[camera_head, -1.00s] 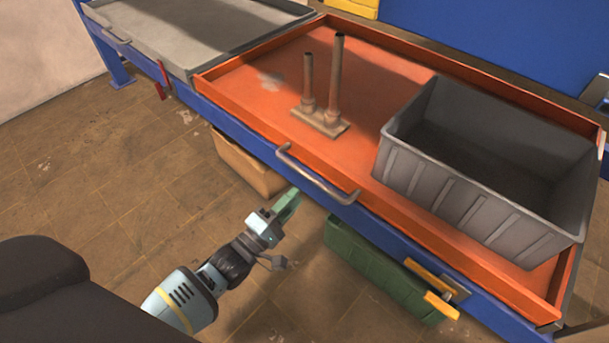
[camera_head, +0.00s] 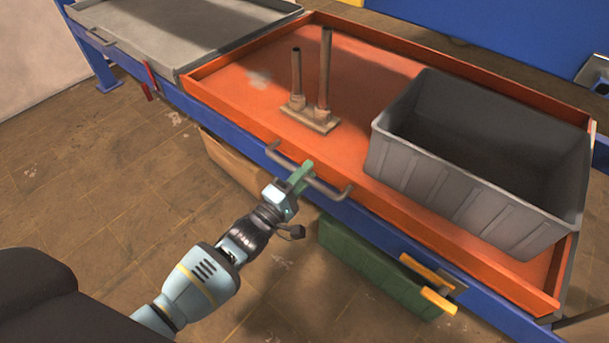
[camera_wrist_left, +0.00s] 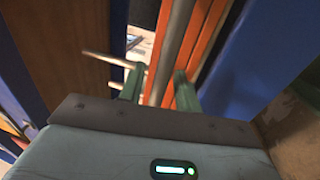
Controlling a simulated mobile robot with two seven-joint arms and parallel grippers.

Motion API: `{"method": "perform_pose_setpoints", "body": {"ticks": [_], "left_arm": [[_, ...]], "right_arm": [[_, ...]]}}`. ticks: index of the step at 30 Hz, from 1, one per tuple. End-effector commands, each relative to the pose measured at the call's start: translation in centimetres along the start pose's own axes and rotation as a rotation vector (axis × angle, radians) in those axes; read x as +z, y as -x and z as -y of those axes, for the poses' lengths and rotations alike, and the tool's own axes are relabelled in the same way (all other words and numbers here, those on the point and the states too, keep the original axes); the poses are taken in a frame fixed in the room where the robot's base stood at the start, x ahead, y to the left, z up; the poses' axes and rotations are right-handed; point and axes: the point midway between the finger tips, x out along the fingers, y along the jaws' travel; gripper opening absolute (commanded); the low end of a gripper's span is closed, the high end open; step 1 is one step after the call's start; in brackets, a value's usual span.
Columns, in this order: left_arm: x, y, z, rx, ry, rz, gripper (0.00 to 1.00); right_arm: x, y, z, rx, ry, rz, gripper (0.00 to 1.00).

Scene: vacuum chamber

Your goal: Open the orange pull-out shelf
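The orange pull-out shelf (camera_head: 235,95) is a shallow tray lying in the blue frame, its front edge close along the frame's front. Its grey bar handle (camera_head: 332,190) sticks out from the front. My left gripper (camera_head: 302,173) is at the middle of this handle. In the left wrist view the green fingers (camera_wrist_left: 158,88) stand apart, with the handle bar (camera_wrist_left: 176,40) running between them. A gap shows beside the bar, so the fingers are not closed on it. My right gripper is in neither view.
On the shelf are a large grey bin (camera_head: 450,180) and a brown base with two upright pipes (camera_head: 312,122). A grey tray shelf (camera_head: 175,28) adjoins at left. A brown bin (camera_head: 232,165) and a green bin (camera_head: 370,268) sit below. Floor in front is clear.

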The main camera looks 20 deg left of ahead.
Motion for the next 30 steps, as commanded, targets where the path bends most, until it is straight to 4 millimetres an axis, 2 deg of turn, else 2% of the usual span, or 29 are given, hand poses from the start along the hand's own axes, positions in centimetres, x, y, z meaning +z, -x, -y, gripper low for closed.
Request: {"method": "perform_pose_setpoints", "body": {"ticks": [4,11,23,30], "left_arm": [[0.0,0.0,0.0,0.000,0.000,0.000,0.31],[0.0,0.0,0.0,0.000,0.000,0.000,0.01],[0.0,0.3,-0.1,-0.001,0.001,0.000,0.00],[0.0,2.5,-0.5,-0.003,0.001,0.000,0.00]], "right_arm": [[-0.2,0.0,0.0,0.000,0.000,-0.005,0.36],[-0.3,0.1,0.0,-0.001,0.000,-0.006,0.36],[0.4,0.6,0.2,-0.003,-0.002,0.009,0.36],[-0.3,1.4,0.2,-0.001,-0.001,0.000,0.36]]}}
